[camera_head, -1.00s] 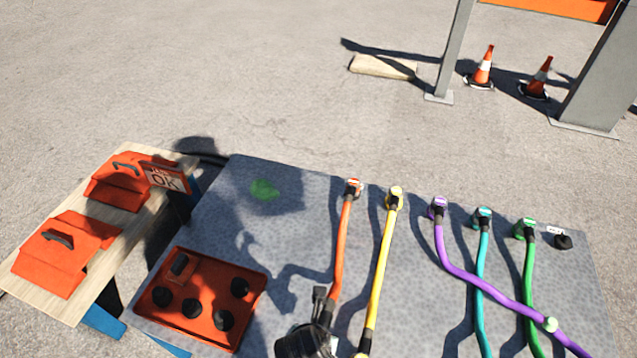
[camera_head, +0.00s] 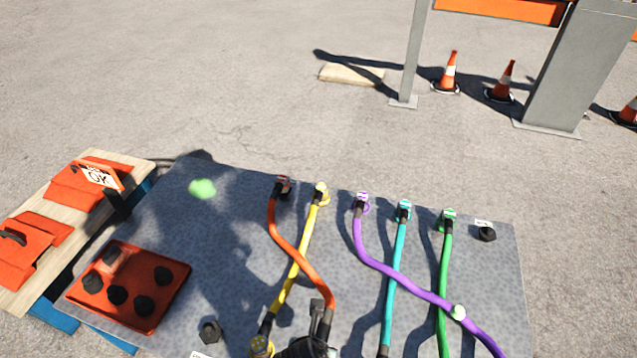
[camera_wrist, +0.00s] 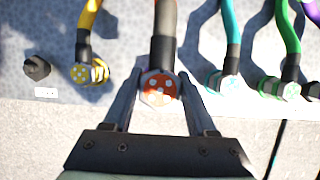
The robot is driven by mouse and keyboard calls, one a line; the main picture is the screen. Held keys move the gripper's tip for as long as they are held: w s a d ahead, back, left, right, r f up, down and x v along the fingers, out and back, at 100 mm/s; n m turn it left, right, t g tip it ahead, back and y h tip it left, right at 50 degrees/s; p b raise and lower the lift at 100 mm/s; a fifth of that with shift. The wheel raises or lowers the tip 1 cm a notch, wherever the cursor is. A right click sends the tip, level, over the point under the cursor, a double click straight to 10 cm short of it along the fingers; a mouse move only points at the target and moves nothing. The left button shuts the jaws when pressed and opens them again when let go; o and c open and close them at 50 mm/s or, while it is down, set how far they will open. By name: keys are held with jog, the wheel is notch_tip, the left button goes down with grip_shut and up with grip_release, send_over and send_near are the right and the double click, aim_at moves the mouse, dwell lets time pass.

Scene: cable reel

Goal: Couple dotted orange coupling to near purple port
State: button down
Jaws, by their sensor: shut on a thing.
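My gripper (camera_wrist: 161,80) is shut on the dotted orange coupling (camera_wrist: 160,90), whose orange end face with white dots looks toward the wrist camera. In the head view the orange cable (camera_head: 284,245) runs from its far end (camera_head: 283,185), bends right across the yellow cable, and reaches my gripper near the bottom edge. The held coupling is between the yellow coupling (camera_wrist: 90,72) and the teal coupling (camera_wrist: 222,83). I cannot make out the near purple port; the held coupling and gripper cover the spot between yellow and teal. The purple cable (camera_head: 400,277) runs to the lower right.
A bare black port (camera_wrist: 37,68) with a white label stands left of the yellow coupling. The green coupling (camera_wrist: 280,90) is right of teal, with purple at the picture's edge. A red tray (camera_head: 183,280) with black caps lies left. Another bare port (camera_head: 487,233) is far right.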

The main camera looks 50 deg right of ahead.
jog(key=shift+f+b, duration=3.4)
jog(key=shift+b, duration=0.95)
jog(key=shift+w+f+b, duration=0.1)
jog(key=shift+f+b, duration=0.2)
jog(key=shift+f, duration=0.65)
jog(key=shift+p, duration=1.05)
jog(key=shift+f, duration=0.5)
jog(key=shift+c, duration=0.6)
grip_release()
jog(key=p+v, duration=0.5)
jog(key=v, duration=0.8)
